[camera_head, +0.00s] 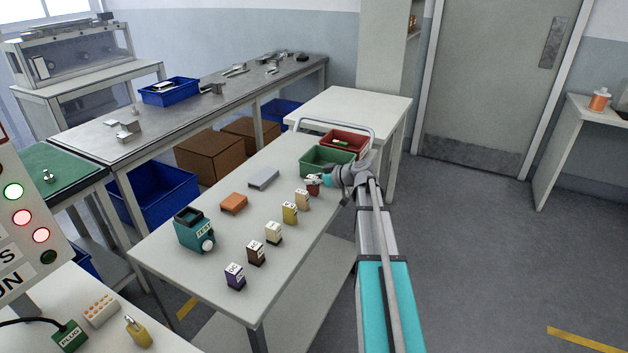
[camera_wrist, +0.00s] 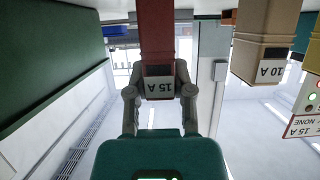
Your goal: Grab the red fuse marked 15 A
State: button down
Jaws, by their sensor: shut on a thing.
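The red fuse (camera_wrist: 156,40) shows in the wrist view with a white label reading 15 A, upside down in that picture. My gripper (camera_wrist: 160,92) has its two fingers on either side of the fuse and is shut on it. In the head view, my gripper (camera_head: 318,180) is at the far right part of the table, beside the green bin, and the red fuse (camera_head: 313,189) is partly hidden by it. I cannot tell whether the fuse touches the table.
A tan fuse (camera_head: 302,199) marked 10 A stands close by. Yellow (camera_head: 290,213), white (camera_head: 273,233), brown (camera_head: 256,253) and purple (camera_head: 235,276) fuses line the table (camera_head: 185,262). A green bin (camera_head: 326,162) and a red bin (camera_head: 347,143) are behind my gripper.

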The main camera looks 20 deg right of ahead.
jog(key=shift+r+p, duration=0.65)
jog(key=shift+r, duration=0.25)
jog(key=r+p+v, duration=0.1)
jog(key=p+v, duration=0.4)
jog(key=v, duration=0.3)
jog(key=a+r+p+v, duration=0.1)
jog(key=r+p+v, duration=0.1)
jog(key=p+v, duration=0.3)
jog(key=shift+s+d+r, duration=0.85)
jog(key=shift+s+r, duration=0.15)
jog(key=shift+r, duration=0.1)
